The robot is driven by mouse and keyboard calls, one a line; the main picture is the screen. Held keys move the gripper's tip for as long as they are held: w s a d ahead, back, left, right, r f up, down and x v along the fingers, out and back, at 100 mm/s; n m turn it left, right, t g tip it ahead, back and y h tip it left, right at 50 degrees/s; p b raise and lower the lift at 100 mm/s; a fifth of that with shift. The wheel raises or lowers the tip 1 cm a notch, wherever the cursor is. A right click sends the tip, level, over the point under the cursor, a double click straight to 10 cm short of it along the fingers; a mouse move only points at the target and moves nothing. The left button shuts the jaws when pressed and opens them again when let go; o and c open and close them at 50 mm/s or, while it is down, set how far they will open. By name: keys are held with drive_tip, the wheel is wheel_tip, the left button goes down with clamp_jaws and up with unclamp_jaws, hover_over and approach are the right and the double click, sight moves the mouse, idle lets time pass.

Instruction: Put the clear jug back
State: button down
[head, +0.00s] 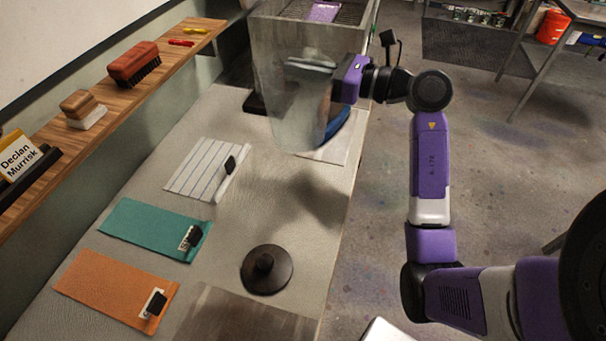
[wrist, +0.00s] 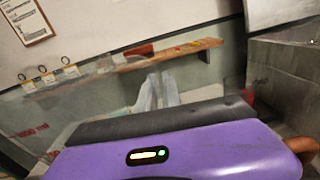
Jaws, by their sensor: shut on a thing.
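The clear jug (head: 282,112) is see-through and hangs over the far part of the grey bench in the head view. My gripper (head: 335,85), purple with dark parts, is at its right side and is shut on it. The jug looks roughly upright. The fingertips are hard to make out against the jug. In the wrist view my purple gripper body fills the bottom, and a pale, glassy shape (wrist: 160,92) behind it may be part of the jug. A blue thing (head: 338,122) shows beside the jug's lower right; I cannot tell what it is.
A metal basin (head: 352,12) stands behind the jug. Striped (head: 196,170), teal (head: 150,228) and orange (head: 115,290) cloths with black clips lie on the bench. A black round lid-like thing (head: 267,270) sits nearer. A wooden shelf (head: 130,95) holds brushes. The bench middle is clear.

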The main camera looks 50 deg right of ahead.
wheel_tip(320, 180, down, 19)
drive_tip(key=shift+f+p, duration=0.1)
drive_tip(key=shift+p, duration=0.25)
drive_tip(key=shift+f, duration=0.15)
drive_tip(key=c, duration=1.5)
unclamp_jaws()
drive_tip(key=shift+r, duration=0.2)
drive_tip(key=b+v, duration=0.2)
drive_tip(key=v, duration=1)
drive_tip(key=shift+b, duration=0.3)
drive_tip(key=shift+r, duration=0.1)
